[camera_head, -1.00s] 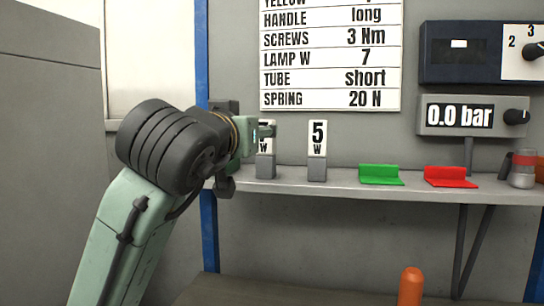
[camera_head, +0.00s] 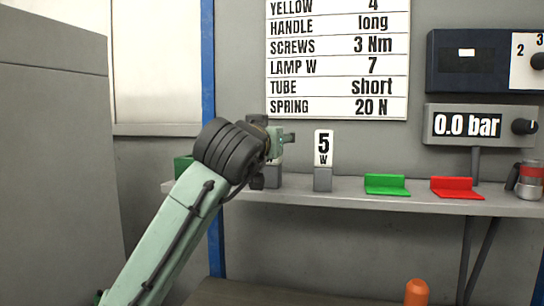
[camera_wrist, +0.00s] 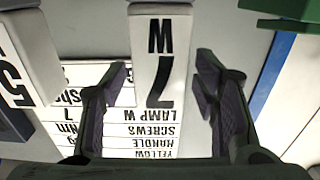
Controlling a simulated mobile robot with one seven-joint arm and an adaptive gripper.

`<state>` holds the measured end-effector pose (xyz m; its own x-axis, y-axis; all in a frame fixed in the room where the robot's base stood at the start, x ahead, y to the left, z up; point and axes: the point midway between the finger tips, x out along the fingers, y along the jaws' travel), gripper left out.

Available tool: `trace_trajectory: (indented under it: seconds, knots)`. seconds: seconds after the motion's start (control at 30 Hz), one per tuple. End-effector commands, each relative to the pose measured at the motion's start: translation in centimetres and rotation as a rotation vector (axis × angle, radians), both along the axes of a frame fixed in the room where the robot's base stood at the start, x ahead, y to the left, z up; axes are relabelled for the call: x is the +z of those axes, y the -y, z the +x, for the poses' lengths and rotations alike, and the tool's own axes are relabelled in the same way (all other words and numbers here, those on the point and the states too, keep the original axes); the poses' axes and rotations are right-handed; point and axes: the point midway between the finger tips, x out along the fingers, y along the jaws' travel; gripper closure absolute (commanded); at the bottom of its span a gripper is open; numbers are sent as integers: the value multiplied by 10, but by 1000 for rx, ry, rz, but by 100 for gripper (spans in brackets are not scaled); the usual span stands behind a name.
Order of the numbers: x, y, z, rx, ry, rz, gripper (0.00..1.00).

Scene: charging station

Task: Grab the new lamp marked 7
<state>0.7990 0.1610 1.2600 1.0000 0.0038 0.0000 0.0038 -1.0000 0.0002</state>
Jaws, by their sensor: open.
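The lamp marked 7 W (camera_wrist: 160,70) is a white block with black print. In the wrist view it shows upside down, between the two fingers of my open gripper (camera_wrist: 160,98), with a gap on each side. In the head view my gripper (camera_head: 280,142) is at the left part of the shelf and hides the lamp's label; only its grey base (camera_head: 273,177) shows. The lamp marked 5 W (camera_head: 323,148) stands upright in a grey base to the right. Its side also shows at the left of the wrist view (camera_wrist: 18,70).
The grey shelf (camera_head: 400,199) also carries a green holder (camera_head: 386,185), a red holder (camera_head: 456,188) and a jar-like item (camera_head: 530,182). A wall chart (camera_head: 338,60) reads LAMP W 7. A green box (camera_head: 183,169) sits at the shelf's left end. An orange rounded post (camera_head: 416,292) stands below.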

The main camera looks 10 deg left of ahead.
Motion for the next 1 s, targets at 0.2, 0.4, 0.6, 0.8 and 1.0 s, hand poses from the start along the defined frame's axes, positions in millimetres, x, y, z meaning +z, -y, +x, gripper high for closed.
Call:
trace_trajectory:
  seconds: [0.2,0.4,0.6,0.8,1.0]
  knots:
    - [0,0,0,0,0,0,49]
    - [0,0,0,0,0,0,62]
    - [0,0,-1,0,0,0,76]
    - [0,0,-1,0,0,0,89]
    - [0,0,-1,0,0,0,99]
